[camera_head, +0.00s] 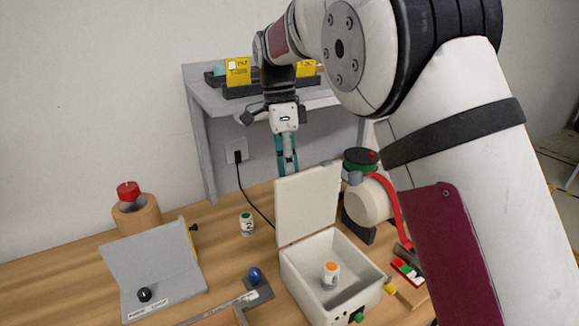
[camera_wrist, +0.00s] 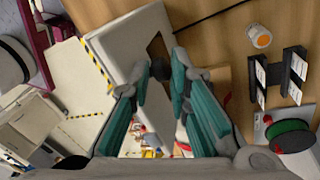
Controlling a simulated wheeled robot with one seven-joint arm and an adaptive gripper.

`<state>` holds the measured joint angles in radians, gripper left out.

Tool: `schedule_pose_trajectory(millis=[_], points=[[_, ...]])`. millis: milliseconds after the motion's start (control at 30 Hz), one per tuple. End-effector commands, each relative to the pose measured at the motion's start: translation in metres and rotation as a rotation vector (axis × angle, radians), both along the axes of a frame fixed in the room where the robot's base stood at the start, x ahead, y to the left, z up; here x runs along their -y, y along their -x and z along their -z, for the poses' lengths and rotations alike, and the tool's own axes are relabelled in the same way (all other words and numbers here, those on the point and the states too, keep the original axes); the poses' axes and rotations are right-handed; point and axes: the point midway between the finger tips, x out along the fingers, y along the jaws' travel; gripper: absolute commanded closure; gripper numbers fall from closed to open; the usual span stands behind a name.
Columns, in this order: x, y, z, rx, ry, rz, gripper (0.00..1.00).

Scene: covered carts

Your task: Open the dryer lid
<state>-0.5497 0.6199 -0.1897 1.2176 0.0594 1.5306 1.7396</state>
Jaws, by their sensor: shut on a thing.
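The dryer is a white open box (camera_head: 314,297) on the table in the head view. Its white lid (camera_head: 307,206) stands nearly upright at the back of the box. A white vial with an orange top (camera_head: 331,271) is inside. My gripper (camera_head: 288,168) comes down behind the lid's upper edge, where the lid hides its fingertips. In the wrist view the teal fingers of my gripper (camera_wrist: 161,70) come together at a white panel (camera_wrist: 125,45) with a dark slot, which looks like the lid. The contact itself is hard to make out.
A grey shelf (camera_head: 200,100) with yellow boxes stands behind. A green-capped vial (camera_head: 247,224) is left of the dryer, and a grey folded stand (camera_head: 155,265) is farther left. A machine with a red strap (camera_head: 370,200) crowds the right.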

Motion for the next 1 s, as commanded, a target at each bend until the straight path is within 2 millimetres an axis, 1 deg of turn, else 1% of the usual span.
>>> schedule_pose_trajectory(millis=[33, 167, 200, 267, 333, 400, 467, 1000], points=[[0.0025, 0.0030, 0.0295, -0.044, 0.021, 0.007, 1.00], [0.0028, 0.0029, 0.0296, -0.044, 0.021, 0.007, 1.00], [0.0029, 0.0028, 0.0295, -0.044, 0.021, 0.008, 0.74], [0.0029, 0.0027, 0.0296, -0.044, 0.022, 0.007, 0.60], [0.0026, 0.0028, 0.0294, -0.043, 0.020, 0.007, 0.58], [0.0022, 0.0033, 0.0291, -0.044, 0.020, 0.005, 0.47], [0.0017, 0.0038, 0.0288, -0.045, 0.020, 0.004, 0.46], [-0.0017, 0.0059, 0.0277, -0.045, 0.016, 0.000, 0.51]])
